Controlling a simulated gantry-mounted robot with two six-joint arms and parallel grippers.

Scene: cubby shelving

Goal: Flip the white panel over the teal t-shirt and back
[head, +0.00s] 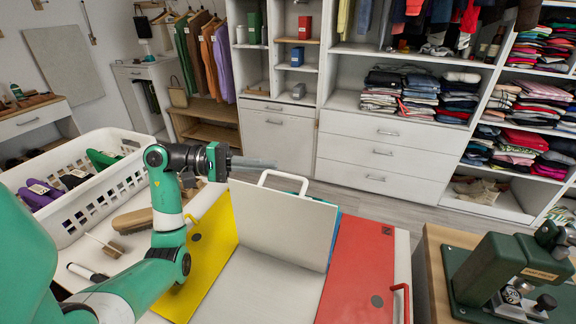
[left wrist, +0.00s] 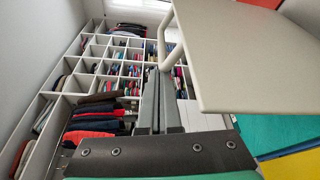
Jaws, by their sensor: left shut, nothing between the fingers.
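The white panel (head: 285,228) stands raised, nearly upright, in the middle of the folding board, with its white loop handle (head: 284,178) at its top edge. In the left wrist view the white panel (left wrist: 240,60) fills the upper right, with the handle (left wrist: 170,45) beside my fingers. The teal t-shirt (left wrist: 275,132) shows there beneath the panel; in the head view the panel hides most of it. My left gripper (head: 270,163) is shut and empty, just above and left of the handle; contact cannot be told. My right gripper is not in view.
The yellow panel (head: 208,260) and red panel (head: 358,275) lie flat on either side. A white basket (head: 90,195) of clothes and brushes stand at left. A green machine (head: 505,275) sits on a wooden table at right. Shelving lines the back, beyond open floor.

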